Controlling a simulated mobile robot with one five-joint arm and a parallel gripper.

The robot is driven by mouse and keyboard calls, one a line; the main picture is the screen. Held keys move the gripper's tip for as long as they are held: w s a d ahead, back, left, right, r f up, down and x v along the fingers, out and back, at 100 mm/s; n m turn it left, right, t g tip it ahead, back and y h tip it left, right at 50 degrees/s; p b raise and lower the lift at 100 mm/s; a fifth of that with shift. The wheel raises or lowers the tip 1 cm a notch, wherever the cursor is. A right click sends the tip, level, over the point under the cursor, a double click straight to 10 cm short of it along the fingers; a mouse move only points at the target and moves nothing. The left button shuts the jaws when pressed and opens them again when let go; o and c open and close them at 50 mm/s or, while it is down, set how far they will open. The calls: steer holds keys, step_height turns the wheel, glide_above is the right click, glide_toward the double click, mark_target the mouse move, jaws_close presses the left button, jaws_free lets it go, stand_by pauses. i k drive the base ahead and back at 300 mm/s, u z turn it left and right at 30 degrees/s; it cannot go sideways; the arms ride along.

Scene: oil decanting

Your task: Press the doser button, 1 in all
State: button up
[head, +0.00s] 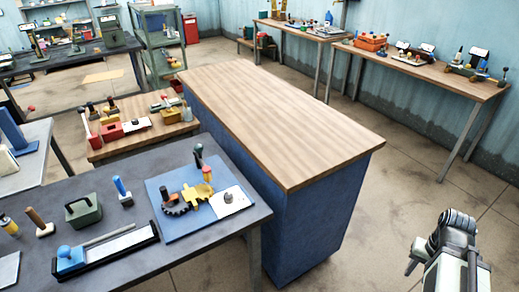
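I cannot tell which device is the doser, and no button can be picked out for sure. On the dark table at the near left, a blue board (180,227) carries a dark toothed ring, a yellow part, upright knobs and a white plate with a grey knob. Small devices (471,68) with knobs stand on the far right bench, too small to make out. My gripper (440,247) is at the lower right, above the floor and away from all tables. Its fingers are mostly hidden, so its opening is unclear.
A wood-topped blue counter (275,115) stands bare in the middle. The dark table (120,235) also holds a green box (83,211) and a long tray with a blue block (71,259). A low wooden table (140,148) stands behind it. Floor (400,165) is clear right of the counter.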

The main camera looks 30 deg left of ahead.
mark_target(206, 170)
steer(key=z, duration=0.2)
steer(key=k, duration=1.8)
steer(key=u, duration=1.4)
steer(key=i, duration=1)
steer(key=z, duration=0.05)
